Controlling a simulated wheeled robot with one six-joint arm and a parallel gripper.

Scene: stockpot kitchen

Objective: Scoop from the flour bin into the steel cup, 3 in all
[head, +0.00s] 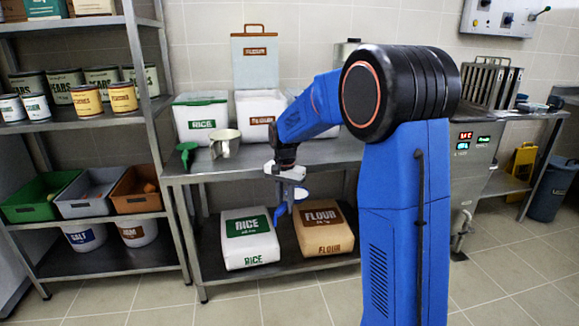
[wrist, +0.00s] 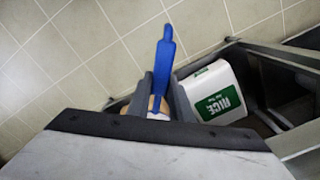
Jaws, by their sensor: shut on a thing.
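The flour bin (head: 244,108) is a white tub with a brown label on the steel table. Its lid stands raised behind it. My arm hides the bin's right side, and the flour level inside cannot be made out. The steel cup (head: 225,146) stands on the table in front of the bins, to the left of my gripper. My gripper (head: 285,185) is in front of the table edge, below the tabletop level. It is shut on a blue scoop (head: 281,209). The blue scoop's handle (wrist: 164,65) shows between the fingers in the wrist view; its bowl's contents are not visible.
A closed rice bin (head: 202,120) stands left of the flour bin, with a green scoop (head: 187,151) in front. A rice sack (head: 248,240) and a flour sack (head: 323,230) lie on the lower shelf. A shelf rack (head: 150,110) stands at left. The floor in front is clear.

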